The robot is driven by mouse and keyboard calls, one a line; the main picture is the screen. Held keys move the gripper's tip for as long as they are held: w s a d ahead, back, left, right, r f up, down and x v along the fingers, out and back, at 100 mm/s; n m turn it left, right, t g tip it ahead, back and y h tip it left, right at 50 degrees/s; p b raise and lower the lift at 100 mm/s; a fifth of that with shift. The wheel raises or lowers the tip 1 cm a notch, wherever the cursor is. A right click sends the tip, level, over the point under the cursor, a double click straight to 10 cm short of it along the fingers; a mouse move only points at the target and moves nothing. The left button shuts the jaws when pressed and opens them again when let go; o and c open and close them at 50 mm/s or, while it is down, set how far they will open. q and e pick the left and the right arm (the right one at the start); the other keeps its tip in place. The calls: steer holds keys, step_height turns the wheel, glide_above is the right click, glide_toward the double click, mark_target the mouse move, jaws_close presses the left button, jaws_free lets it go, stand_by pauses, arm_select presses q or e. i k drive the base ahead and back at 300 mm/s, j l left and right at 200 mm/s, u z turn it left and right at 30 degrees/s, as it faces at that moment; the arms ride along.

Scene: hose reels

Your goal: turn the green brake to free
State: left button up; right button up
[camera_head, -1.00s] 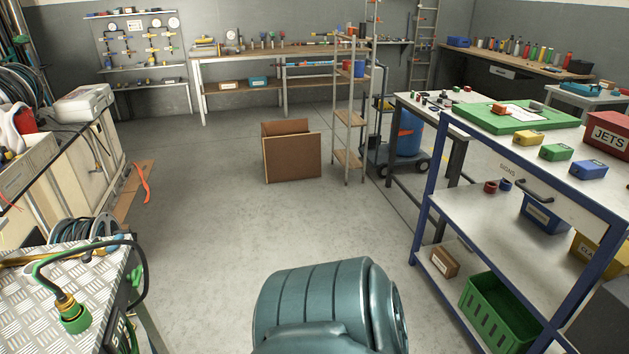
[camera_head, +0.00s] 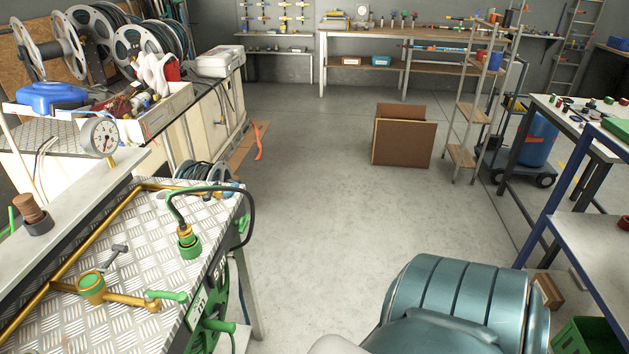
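A green hose reel (camera_head: 222,292) hangs at the right side of the chequer-plate bench (camera_head: 150,235), at the lower left. Green handles (camera_head: 218,325) stick out near its lower part. A small pale label (camera_head: 196,312) is on the bench's side by the reel. A green lever (camera_head: 166,296) sits on the brass pipe just above the label. I cannot tell which green part is the brake, nor read its setting. Neither of my grippers is in view.
Brass pipework with a green-collared fitting (camera_head: 91,287) and a pressure gauge (camera_head: 100,137) stand on the bench side. A green hose connector (camera_head: 188,242) with a black hose rests on the plate. The floor (camera_head: 310,200) is clear in the middle. A cardboard box (camera_head: 404,138) stands beyond.

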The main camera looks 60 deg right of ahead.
mark_target(242, 221)
steer(key=z, duration=1.3)
